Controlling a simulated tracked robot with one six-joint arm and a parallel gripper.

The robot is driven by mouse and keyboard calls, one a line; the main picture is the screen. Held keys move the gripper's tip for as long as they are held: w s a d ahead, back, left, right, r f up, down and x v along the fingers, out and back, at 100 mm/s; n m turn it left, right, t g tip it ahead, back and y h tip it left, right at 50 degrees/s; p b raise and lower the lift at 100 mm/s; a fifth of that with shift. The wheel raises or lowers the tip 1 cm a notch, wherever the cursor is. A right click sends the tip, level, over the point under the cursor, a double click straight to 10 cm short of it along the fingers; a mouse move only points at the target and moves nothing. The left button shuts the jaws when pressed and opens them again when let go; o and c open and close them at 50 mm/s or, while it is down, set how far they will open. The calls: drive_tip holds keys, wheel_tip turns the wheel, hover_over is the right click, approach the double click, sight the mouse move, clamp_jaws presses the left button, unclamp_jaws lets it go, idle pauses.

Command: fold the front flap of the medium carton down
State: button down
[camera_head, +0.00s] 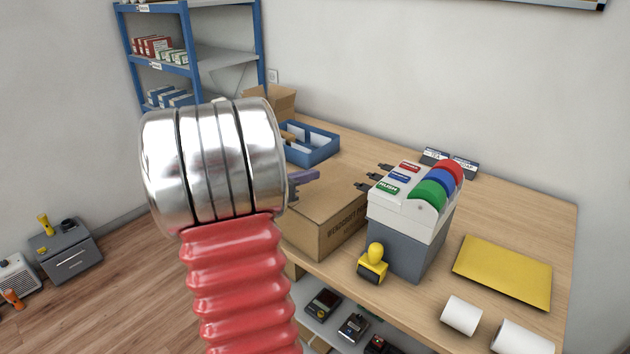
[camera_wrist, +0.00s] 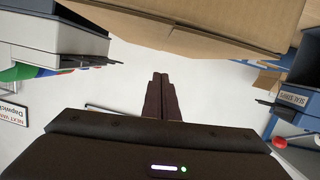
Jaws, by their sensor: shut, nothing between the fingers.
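The medium carton (camera_head: 335,222) is brown cardboard with dark print on its side. It sits on the counter left of the label dispenser, its left part hidden behind my arm. In the wrist view a broad brown cardboard panel of it (camera_wrist: 215,25) fills the top of the picture. I cannot tell the front flap apart from the other panels. My gripper (camera_wrist: 160,76) is shut and empty, its dark fingertips just short of the cardboard edge in the picture. In the head view only part of my gripper (camera_head: 304,178) shows, above the carton's top at the arm's right.
The label dispenser (camera_head: 410,220) with coloured rolls stands close right of the carton, a yellow-handled stamp (camera_head: 373,262) in front. A blue tray (camera_head: 312,146) and a smaller open carton (camera_head: 268,98) are behind. A yellow envelope (camera_head: 503,270) and white rolls (camera_head: 461,315) lie at right.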

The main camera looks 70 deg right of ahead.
drive_tip(key=v, duration=0.7)
drive_tip(key=shift+r, duration=0.15)
idle(0.4)
drive_tip(key=shift+a, duration=0.1)
drive_tip(key=w+a+n+t+y, duration=0.3)
drive_tip(key=a+n, duration=0.4)
drive_tip(key=a, duration=1)
drive_tip(key=w+a+f+n+t+y, duration=0.1)
drive_tip(key=w+a+n+t+y, duration=0.2)
drive_tip(key=a, duration=1.5)
drive_tip(key=w+a+n+t+y, duration=0.3)
drive_tip(key=a+n+t+y, duration=0.3)
drive_tip(key=a+n, duration=0.6)
drive_tip(key=a+y, duration=0.1)
drive_tip(key=a, duration=0.4)
drive_tip(key=shift+w+a+f+n+t+y, duration=0.2)
drive_tip(key=shift+w+a+n+t+y, duration=0.1)
drive_tip(key=shift+a+t, duration=0.1)
drive_tip(key=shift+d, duration=0.1)
